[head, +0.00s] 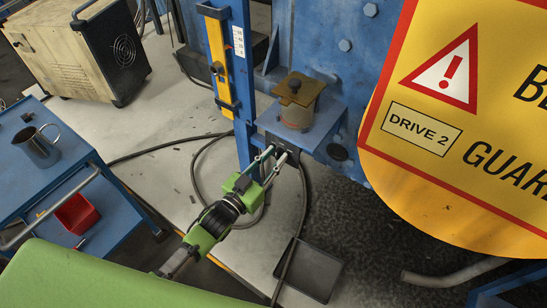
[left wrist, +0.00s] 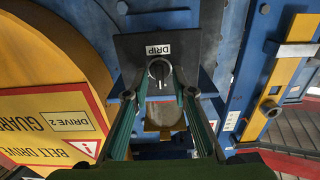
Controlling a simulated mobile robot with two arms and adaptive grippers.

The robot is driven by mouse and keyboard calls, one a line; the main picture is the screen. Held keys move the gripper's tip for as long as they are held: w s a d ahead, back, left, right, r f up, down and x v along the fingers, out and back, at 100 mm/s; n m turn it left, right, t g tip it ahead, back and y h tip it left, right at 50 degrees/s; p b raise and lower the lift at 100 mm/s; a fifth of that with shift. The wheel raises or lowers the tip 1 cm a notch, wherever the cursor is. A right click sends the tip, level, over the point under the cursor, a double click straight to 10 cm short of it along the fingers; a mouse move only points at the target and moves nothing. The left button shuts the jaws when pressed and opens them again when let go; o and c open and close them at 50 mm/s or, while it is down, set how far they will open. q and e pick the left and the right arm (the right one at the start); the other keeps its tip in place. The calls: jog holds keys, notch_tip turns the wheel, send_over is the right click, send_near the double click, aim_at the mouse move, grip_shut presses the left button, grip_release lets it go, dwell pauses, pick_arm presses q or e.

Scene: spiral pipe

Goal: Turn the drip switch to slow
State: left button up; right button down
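The drip switch (left wrist: 159,70) is a small dark rotary knob with a light pointer, on a dark box face under a white "DRIP" label (left wrist: 157,49). Its pointer looks roughly in line with the fingers; I cannot read any slow mark. My left gripper (head: 275,156) is at the front of the blue bracket below the brass-lidded oiler cup (head: 297,113). In the left wrist view its fingers (left wrist: 158,94) are spread, one on each side of the knob, with gaps showing. Whether the tips touch the box is unclear. The knob is hidden in the head view. My right gripper is out of view.
A large yellow "DRIVE 2" guard (head: 465,130) fills the right. A blue post with a yellow strip (head: 218,62) stands just left of the bracket. A black tray (head: 308,270) and cables lie on the floor. A blue cart with a metal mug (head: 38,147) is at left.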

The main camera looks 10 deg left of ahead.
pick_arm(q)
jog(key=v, duration=1.2)
jog(key=shift+f, duration=0.1)
jog(key=s+a+f+n+g+y, duration=0.1)
jog(key=s+a+f+g+y, duration=0.15)
jog(key=f, duration=0.65)
jog(key=s+a+f+g+y, duration=0.15)
jog(key=s+f, duration=0.25)
jog(key=f, duration=0.6)
jog(key=s+a+f+n+g+y, duration=0.1)
jog(key=s+a+f+g, duration=0.15)
jog(key=f, duration=0.65)
jog(key=s+f+g, duration=0.3)
jog(key=s+f, duration=0.3)
jog(key=s, duration=0.3)
jog(key=s+f+g+y, duration=0.1)
jog(key=s+f+g, duration=0.2)
jog(key=s+f, duration=0.3)
jog(key=s+f+g, duration=0.3)
jog(key=s+f, duration=0.3)
jog(key=s, duration=0.8)
jog(key=shift+s+y, duration=0.25)
jog(key=shift+y, duration=0.15)
jog(key=shift+a+f, duration=0.15)
